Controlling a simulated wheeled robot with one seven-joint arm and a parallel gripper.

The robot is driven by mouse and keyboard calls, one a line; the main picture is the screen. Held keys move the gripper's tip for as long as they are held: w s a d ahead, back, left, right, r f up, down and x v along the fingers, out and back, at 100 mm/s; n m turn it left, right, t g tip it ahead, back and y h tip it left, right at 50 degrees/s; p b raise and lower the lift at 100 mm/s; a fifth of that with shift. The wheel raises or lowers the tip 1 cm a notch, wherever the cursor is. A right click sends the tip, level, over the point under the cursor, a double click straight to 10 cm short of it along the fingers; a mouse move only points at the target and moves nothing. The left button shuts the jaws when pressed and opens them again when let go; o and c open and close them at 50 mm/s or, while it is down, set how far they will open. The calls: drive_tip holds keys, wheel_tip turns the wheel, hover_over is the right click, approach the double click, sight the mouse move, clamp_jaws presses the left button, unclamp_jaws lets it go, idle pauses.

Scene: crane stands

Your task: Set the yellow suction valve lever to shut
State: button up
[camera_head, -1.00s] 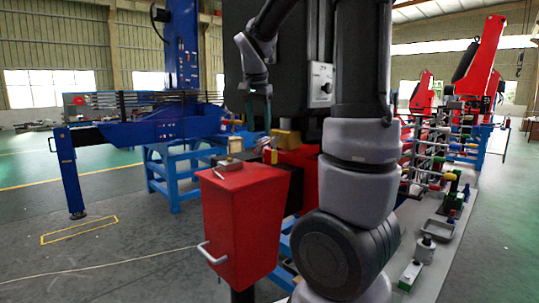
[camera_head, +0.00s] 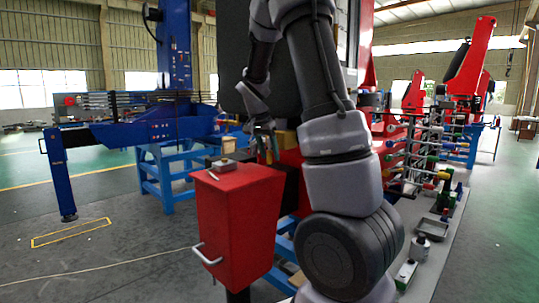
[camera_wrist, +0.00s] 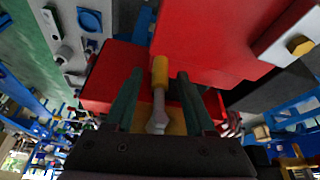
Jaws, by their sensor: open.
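The yellow-gripped lever (camera_wrist: 160,72) shows in the wrist view, with a grey metal shank running down from its yellow grip. It stands against red painted parts. My gripper (camera_wrist: 157,88) is open, with one dark green finger on each side of the lever. I see a gap between each finger and the lever, so no grip on it shows. In the head view my gripper (camera_head: 264,148) points down just behind the red box, where it and my arm largely hide the lever.
A red box (camera_head: 238,225) with a white handle stands in front of my gripper. A small metal piece (camera_head: 223,167) lies on its top. A blue crane stand (camera_head: 160,130) is at the left.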

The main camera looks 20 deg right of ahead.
drive_tip(key=shift+f, duration=0.25)
clamp_jaws()
idle(1.4)
